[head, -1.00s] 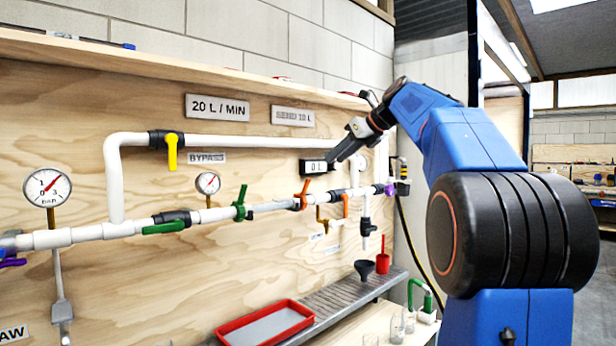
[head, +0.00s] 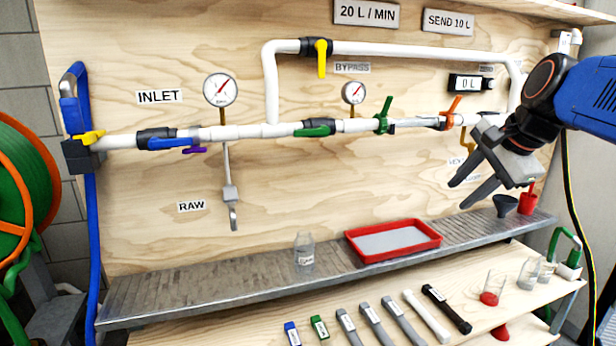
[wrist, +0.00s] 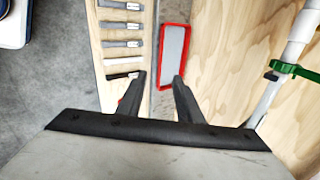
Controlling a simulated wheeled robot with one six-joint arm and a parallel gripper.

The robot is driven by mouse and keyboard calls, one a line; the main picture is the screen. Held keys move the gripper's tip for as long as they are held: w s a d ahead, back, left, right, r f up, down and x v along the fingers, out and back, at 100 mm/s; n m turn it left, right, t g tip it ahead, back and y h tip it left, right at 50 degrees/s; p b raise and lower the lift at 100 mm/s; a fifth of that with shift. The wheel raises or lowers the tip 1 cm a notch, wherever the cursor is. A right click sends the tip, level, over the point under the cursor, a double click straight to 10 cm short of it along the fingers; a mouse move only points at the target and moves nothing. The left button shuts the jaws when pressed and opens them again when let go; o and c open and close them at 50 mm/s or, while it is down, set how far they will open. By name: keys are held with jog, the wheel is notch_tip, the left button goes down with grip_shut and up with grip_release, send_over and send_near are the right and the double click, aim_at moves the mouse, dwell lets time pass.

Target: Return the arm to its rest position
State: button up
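My gripper (head: 470,185) is at the right in the head view, in front of the plywood panel, with its fingers pointing down and to the left. Its two fingers are spread apart with nothing between them. In the wrist view my gripper (wrist: 158,82) is also open and empty, above the shelf and the red tray (wrist: 174,45). My arm (head: 590,95) reaches in from the right edge and is bent, away from the pipes. The rest position itself is not marked in any view.
White pipes with coloured valves (head: 318,127) run along the panel behind my gripper. Below, a grey shelf (head: 200,290) holds a clear bottle (head: 304,252), the red tray (head: 393,240), a black funnel (head: 505,204) and a red cup (head: 528,200). Several cartridges (head: 372,322) lie lower.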

jog(key=s+a+f+n+g+h, duration=0.1)
jog(key=s+a+f+n+g, duration=0.1)
jog(key=s+f+n, duration=1.3)
jog(key=s+a+f, duration=0.1)
jog(key=s+f, duration=0.3)
jog(key=f, duration=0.5)
jog(key=shift+s+a+h, duration=0.15)
jog(key=shift+s+h, duration=0.2)
jog(key=shift+h, duration=0.05)
